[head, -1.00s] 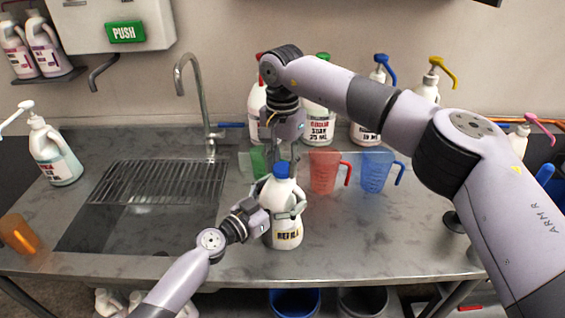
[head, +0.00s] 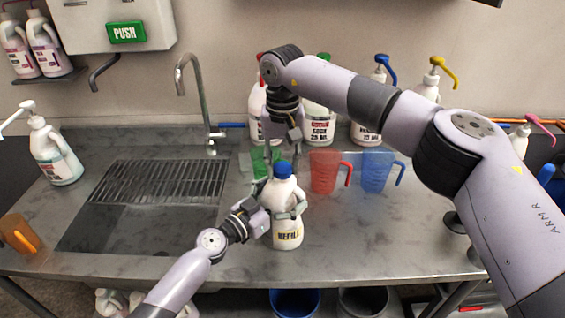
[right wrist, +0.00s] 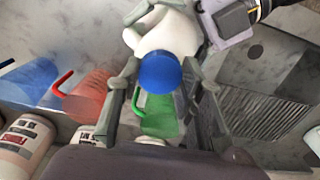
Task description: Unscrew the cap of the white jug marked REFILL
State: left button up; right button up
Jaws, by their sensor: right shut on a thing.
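The white jug (head: 287,234) marked REFILL stands upright on the steel counter, right of the sink. Its blue cap (head: 283,169) is on top and also shows in the right wrist view (right wrist: 159,73). My left gripper (head: 284,206) comes in from the left, its fingers closed around the jug's upper body. My right gripper (head: 283,163) points down from above, shut on the cap; in the right wrist view its fingers (right wrist: 162,82) stand either side of it. The exact finger contact is partly hidden in the head view.
Pump bottles (head: 319,124) line the wall. The sink (head: 130,228) with its rack and a tap (head: 203,105) is left. The counter's right front is clear.

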aim_at(283, 167)
pick_arm(q)
jog(key=shift+f, duration=0.15)
pick_arm(e)
jog(key=shift+r, duration=0.2)
jog(key=shift+r, duration=0.9)
jog(key=shift+r, duration=0.1)
jog(key=shift+r, duration=1.95)
pick_arm(q)
jog(key=o, duration=2.1)
pick_arm(e)
jog(key=shift+f, duration=0.1)
pick_arm(q)
jog(key=shift+o, duration=0.2)
